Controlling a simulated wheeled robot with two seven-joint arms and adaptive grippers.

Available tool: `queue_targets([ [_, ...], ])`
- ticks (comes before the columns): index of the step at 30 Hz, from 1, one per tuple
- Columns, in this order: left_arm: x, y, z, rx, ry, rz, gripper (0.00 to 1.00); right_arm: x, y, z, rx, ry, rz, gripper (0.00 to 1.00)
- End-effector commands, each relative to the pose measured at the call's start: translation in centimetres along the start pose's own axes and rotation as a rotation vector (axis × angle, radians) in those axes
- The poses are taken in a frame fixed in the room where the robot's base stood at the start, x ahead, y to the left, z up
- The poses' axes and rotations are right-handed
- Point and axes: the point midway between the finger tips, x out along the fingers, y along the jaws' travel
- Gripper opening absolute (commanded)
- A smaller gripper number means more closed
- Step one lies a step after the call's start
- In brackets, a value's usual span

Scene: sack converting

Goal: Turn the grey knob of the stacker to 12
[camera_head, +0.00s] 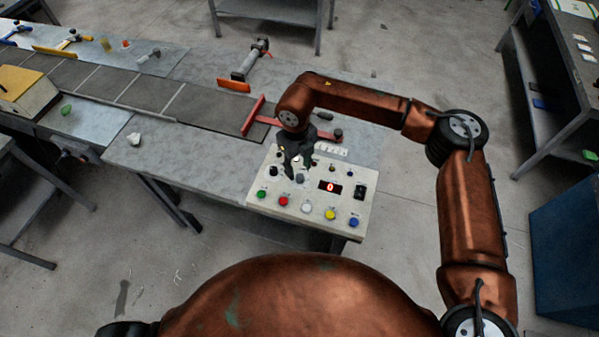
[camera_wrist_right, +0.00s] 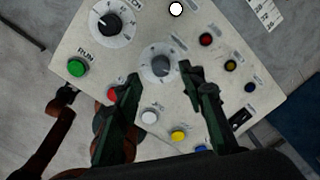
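The white control panel (camera_head: 318,222) stands at the near end of the bench, with a red 0 on its display (camera_head: 330,187). The grey knob (camera_wrist_right: 160,66) sits on a pale round dial in the right wrist view, and it shows partly below the gripper in the head view (camera_head: 300,178). My right gripper (camera_head: 299,170) points down over the panel. In the wrist view its two fingers (camera_wrist_right: 160,74) are spread, with the grey knob between and just beyond the tips. I cannot tell whether they touch it. My left gripper is not in view.
A larger black knob (camera_wrist_right: 110,23) sits beside the grey one. A green button (camera_wrist_right: 77,68) and other coloured buttons, including white (camera_wrist_right: 149,117) and yellow (camera_wrist_right: 179,135), surround it. A red bar (camera_head: 253,116) crosses the conveyor (camera_head: 208,105) behind the panel.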

Motion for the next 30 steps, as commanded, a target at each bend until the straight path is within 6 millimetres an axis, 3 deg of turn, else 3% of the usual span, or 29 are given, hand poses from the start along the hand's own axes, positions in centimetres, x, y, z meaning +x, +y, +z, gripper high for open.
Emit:
queue_targets([
  [6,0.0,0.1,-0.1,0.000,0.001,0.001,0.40,-4.6,-0.1,0.1,0.001,-0.003,-0.002,0.37],
  [12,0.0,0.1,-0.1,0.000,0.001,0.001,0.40,-7.0,-0.1,0.1,0.001,-0.001,-0.001,0.37],
  [30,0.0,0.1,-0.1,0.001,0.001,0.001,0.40,-7.6,0.0,0.0,0.001,0.000,0.000,0.37],
])
